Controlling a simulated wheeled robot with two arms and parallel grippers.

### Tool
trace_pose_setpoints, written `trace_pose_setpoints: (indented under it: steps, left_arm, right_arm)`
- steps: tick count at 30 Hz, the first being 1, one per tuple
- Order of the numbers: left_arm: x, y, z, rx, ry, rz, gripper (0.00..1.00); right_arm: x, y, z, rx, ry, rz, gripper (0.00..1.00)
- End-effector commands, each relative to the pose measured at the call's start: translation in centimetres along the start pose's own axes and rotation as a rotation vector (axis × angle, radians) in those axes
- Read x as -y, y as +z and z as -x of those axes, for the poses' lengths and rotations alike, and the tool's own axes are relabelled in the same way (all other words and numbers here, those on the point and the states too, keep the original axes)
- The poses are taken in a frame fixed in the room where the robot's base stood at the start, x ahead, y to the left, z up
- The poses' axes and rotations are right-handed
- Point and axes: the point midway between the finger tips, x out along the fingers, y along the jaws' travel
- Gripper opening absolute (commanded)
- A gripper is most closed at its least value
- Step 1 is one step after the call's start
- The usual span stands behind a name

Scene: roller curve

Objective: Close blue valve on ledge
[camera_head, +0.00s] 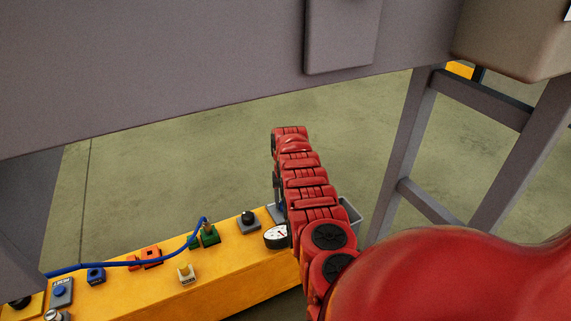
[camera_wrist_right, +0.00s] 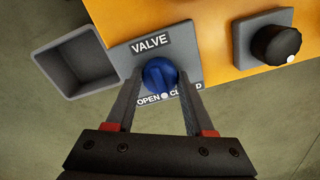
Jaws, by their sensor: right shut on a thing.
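The blue valve (camera_wrist_right: 160,72) is a round knob on a grey plate marked VALVE, on the yellow ledge (camera_head: 205,285). My right gripper (camera_wrist_right: 161,82) is shut on the knob, with one finger on each side. The words OPEN and CLOSED lie below the knob, partly covered by the fingers. A white dot shows between these words. In the head view my red right arm reaches over the ledge's right end and hides the knob and the gripper. My left gripper is in neither view.
A grey open bin (camera_wrist_right: 75,62) adjoins the valve plate. A black knob (camera_wrist_right: 276,45) sits on a nearby plate. A white gauge (camera_head: 277,236), a green connector (camera_head: 209,235) and a blue cable (camera_head: 130,263) are along the ledge. A grey frame (camera_head: 405,150) stands to the right.

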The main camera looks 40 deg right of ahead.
Motion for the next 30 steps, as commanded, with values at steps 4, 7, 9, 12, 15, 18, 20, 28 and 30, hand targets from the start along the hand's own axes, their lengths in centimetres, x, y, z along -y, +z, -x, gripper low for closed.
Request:
trace_pose_setpoints:
  steps: [4, 7, 9, 12, 15, 18, 20, 28, 30]
  left_arm:
    - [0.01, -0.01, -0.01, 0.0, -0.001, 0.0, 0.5]
    - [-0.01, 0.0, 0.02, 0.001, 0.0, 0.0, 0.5]
    - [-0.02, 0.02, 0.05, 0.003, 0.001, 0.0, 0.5]
    - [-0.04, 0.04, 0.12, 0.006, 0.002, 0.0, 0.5]
    - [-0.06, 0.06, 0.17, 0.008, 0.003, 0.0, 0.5]
    - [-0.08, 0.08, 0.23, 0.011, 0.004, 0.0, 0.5]
    - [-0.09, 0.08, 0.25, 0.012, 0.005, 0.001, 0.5]
    - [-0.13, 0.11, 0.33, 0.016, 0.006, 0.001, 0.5]
    - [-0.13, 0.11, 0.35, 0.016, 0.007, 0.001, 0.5]
  right_arm:
    - [-0.03, -0.05, 0.04, -0.002, 0.0, 0.136, 0.0]
    - [-0.05, -0.06, 0.04, -0.002, 0.0, 0.23, 0.0]
    - [-0.07, -0.07, 0.03, -0.002, 0.001, 0.296, 0.0]
    - [-0.08, -0.08, 0.04, -0.002, 0.001, 0.387, 0.0]
    - [-0.08, -0.08, 0.04, -0.002, 0.001, 0.472, 0.0]
    - [-0.06, -0.08, 0.04, -0.003, 0.001, 0.548, 0.0]
    - [-0.05, -0.08, 0.03, -0.002, 0.001, 0.589, 0.0]
    - [0.01, -0.08, 0.04, -0.003, 0.001, 0.72, 0.0]
    - [0.01, -0.08, 0.04, -0.003, 0.001, 0.738, 0.0]
